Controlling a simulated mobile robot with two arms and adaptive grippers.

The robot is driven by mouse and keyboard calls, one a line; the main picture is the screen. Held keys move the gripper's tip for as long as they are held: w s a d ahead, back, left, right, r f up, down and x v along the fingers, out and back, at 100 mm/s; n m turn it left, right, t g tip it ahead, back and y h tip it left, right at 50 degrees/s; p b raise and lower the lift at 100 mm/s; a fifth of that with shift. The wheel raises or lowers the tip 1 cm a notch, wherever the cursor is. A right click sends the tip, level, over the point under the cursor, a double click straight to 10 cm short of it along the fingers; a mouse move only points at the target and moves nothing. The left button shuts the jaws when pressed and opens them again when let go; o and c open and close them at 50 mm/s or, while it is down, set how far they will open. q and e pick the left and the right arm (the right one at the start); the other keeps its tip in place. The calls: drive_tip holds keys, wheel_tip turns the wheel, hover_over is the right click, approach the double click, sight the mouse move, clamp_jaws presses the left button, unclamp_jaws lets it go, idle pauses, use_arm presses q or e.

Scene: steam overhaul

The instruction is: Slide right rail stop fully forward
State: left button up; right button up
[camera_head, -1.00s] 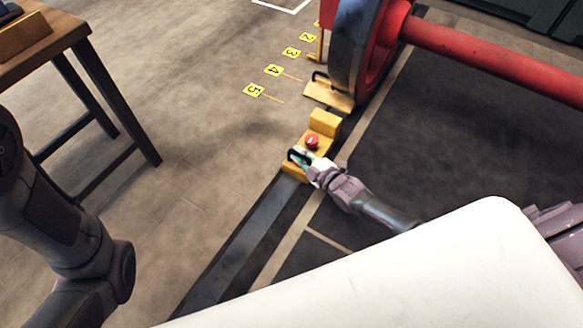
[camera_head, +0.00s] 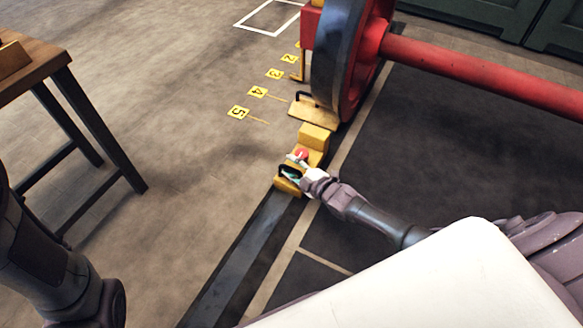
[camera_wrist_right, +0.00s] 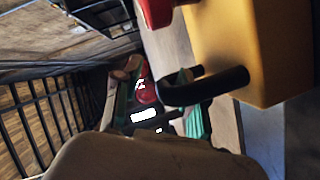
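The right rail stop (camera_head: 315,137) is a yellow block with a red button and a black handle, on the dark rail. It sits close behind a yellow wedge (camera_head: 312,113) at the wheel; I cannot tell if they touch. My right gripper (camera_head: 294,174) is at the handle. In the right wrist view, the black handle (camera_wrist_right: 222,84) sticks out from the yellow stop body (camera_wrist_right: 255,45). The right gripper's fingers (camera_wrist_right: 160,105) with green pads stand apart around the handle; firm contact does not show. The left gripper is out of view.
A large red wheel with a grey rim (camera_head: 341,55) and a red axle (camera_head: 480,73) stand ahead. Numbered yellow floor markers (camera_head: 238,112) run left of the rail. A wooden table (camera_head: 35,68) is at left. The rail (camera_head: 238,262) behind the stop is clear.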

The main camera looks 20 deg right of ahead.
drive_tip(key=shift+s+f, duration=0.1)
drive_tip(key=shift+s+d, duration=0.1)
drive_tip(key=shift+s, duration=0.1)
drive_tip(key=v, duration=1.1)
drive_tip(key=shift+s, duration=0.25)
drive_tip(key=shift+r, duration=0.25)
